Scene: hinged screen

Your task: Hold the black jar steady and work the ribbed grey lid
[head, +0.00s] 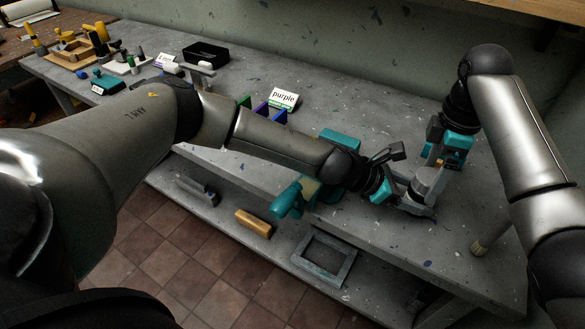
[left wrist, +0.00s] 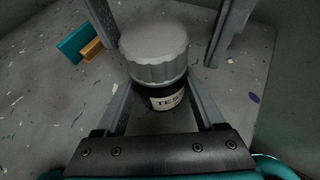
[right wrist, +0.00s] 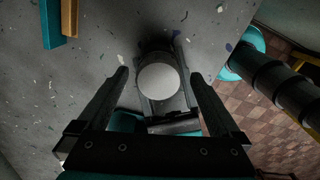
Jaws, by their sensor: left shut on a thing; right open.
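The black jar (left wrist: 166,96) with a pale lettered label stands on the grey bench. Its ribbed grey lid (left wrist: 155,52) sits on top, and its round top shows from above in the right wrist view (right wrist: 160,82). My left gripper (head: 420,200) is shut on the jar's body below the lid, one finger on each side. My right gripper (right wrist: 158,76) is open above the jar and points down. Its fingers stand either side of the lid with gaps. The left fingers partly hide the jar's sides.
A teal-and-orange block (left wrist: 80,46) lies on the bench beside the jar. A teal clamp-like thing (head: 294,196) is at the bench's front edge, near my left forearm. Bare bench lies left of the right arm.

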